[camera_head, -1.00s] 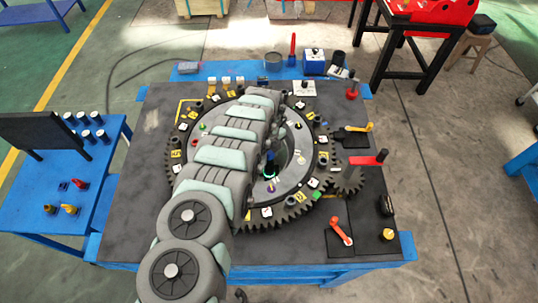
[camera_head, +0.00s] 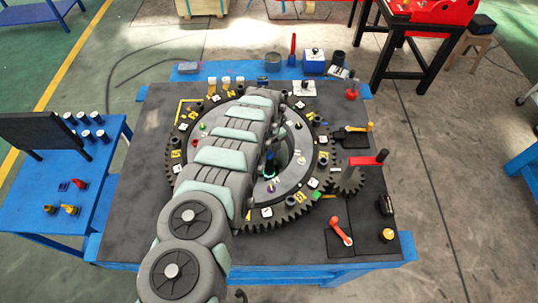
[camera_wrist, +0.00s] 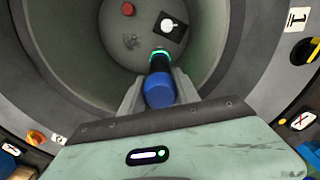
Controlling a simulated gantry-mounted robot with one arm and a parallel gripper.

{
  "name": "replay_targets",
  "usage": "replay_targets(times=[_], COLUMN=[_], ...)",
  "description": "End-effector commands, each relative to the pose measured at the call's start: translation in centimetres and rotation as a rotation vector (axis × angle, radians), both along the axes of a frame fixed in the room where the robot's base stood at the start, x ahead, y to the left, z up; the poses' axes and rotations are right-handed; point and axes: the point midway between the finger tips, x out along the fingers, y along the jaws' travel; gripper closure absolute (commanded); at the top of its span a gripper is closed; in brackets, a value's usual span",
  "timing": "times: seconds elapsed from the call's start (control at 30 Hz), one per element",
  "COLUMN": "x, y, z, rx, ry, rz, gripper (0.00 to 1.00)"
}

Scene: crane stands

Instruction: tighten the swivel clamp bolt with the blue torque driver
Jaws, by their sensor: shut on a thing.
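The blue torque driver (camera_wrist: 160,90) is in my gripper (camera_wrist: 158,84), its blue handle end facing the wrist camera. Its dark shaft (camera_wrist: 160,66) carries a lit green ring and points down into the round central well (camera_wrist: 205,45). The driver (camera_head: 270,160) also shows in the head view, inside the big toothed ring. My fingers are shut around it. On the well floor lie a black plate with a white round part (camera_wrist: 168,26) and a red knob (camera_wrist: 127,9). I cannot tell which part is the swivel clamp bolt, and the driver's tip is hard to make out.
The toothed ring (camera_head: 290,212) bears several small coloured fittings and labels. A red-handled crank (camera_head: 368,160) stands at its right, and an orange-red lever (camera_head: 341,231) lies at the front right. A blue side table (camera_head: 95,170) stands at the left.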

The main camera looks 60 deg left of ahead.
Motion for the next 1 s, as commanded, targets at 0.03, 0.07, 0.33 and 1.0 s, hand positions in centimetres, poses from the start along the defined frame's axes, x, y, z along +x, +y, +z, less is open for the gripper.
replay_targets(times=[0.03,0.07,0.33,1.0], x=[0.1,0.1,0.1,0.1], y=[0.1,0.1,0.1,0.1], z=[0.1,0.1,-0.1,-1.4], rx=[0.002,0.002,0.002,0.002], ry=[-0.001,-0.001,-0.001,-0.001], rz=[0.000,0.000,0.001,0.001], gripper=[1.00,1.00,1.00,1.00])
